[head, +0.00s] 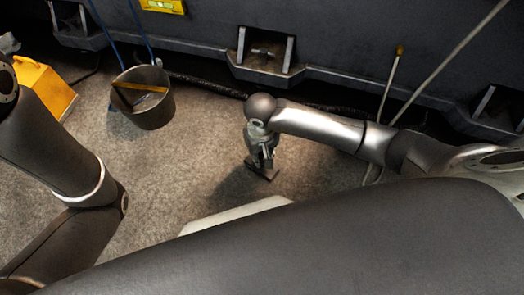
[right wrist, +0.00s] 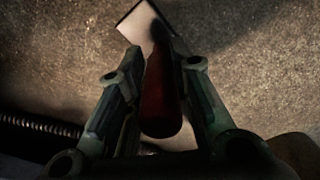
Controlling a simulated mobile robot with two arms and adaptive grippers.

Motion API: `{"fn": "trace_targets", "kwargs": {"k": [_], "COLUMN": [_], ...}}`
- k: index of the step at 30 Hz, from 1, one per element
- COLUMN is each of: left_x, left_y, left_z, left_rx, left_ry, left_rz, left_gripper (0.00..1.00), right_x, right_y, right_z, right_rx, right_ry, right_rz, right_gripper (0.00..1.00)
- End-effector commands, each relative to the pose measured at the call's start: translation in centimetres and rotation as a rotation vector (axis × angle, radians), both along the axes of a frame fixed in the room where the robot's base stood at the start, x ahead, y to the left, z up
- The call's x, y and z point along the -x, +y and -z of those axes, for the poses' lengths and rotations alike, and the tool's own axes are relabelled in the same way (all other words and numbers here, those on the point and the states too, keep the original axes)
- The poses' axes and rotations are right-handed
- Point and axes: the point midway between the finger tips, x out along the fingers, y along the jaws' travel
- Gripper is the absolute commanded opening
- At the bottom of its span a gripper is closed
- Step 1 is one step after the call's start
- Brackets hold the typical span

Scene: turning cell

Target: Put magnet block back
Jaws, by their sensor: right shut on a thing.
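My right gripper (head: 262,163) points down over the floor in the middle of the head view. In the right wrist view, its two fingers (right wrist: 158,92) are closed around a dark red handle (right wrist: 160,105). The handle ends in a pale, flat, square-edged part (right wrist: 140,20), which shows as a small dark plate (head: 267,174) under the gripper in the head view. I cannot tell whether this red-handled piece is the magnet block. No other piece is clearly a magnet block. My left arm comes in at the left, but its gripper is out of view.
A grey bucket (head: 149,118) with a yellow bar across it stands on the floor (head: 170,180). A yellow wedge-shaped box (head: 45,90) is at the left. The dark machine base (head: 200,42) with brackets runs along the back. A yellow level (head: 163,5) is at the top. Thin poles lean at the right.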

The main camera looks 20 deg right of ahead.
Motion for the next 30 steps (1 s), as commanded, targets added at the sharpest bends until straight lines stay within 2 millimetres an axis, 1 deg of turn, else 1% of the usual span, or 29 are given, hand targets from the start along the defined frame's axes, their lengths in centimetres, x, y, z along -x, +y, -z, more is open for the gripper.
{"fn": "trace_targets", "kwargs": {"k": [1,8,12,13,18,26,30], "left_x": [0.02,0.05,0.08,0.08,0.09,0.09,0.08], "left_y": [-0.01,-0.01,0.0,-0.01,0.0,0.0,0.01], "left_z": [0.46,0.25,0.61,0.61,0.51,0.5,0.0], "left_rx": [0.0,0.0,0.0,0.0,0.0,0.0,0.0], "left_ry": [-0.001,-0.002,-0.002,-0.002,-0.002,-0.002,-0.002], "left_rz": [0.0,0.0,0.0,0.0,0.0,0.0,0.0], "left_gripper": [0.4,0.4,0.4,0.4,0.4,0.4,0.4], "right_x": [0.04,0.02,-0.01,0.04,0.06,0.07,0.08], "right_y": [0.2,0.15,0.12,0.11,0.11,0.11,0.14], "right_z": [0.44,0.23,0.64,0.69,0.6,0.59,0.01], "right_rx": [-0.003,-0.001,0.0,0.001,0.0,0.0,-0.002], "right_ry": [-0.002,-0.003,-0.004,-0.002,-0.002,-0.002,-0.002], "right_rz": [-0.002,-0.003,-0.004,-0.004,-0.003,-0.003,-0.002], "right_gripper": [0.0,0.0,0.0,0.23,0.43,0.43,0.43]}}
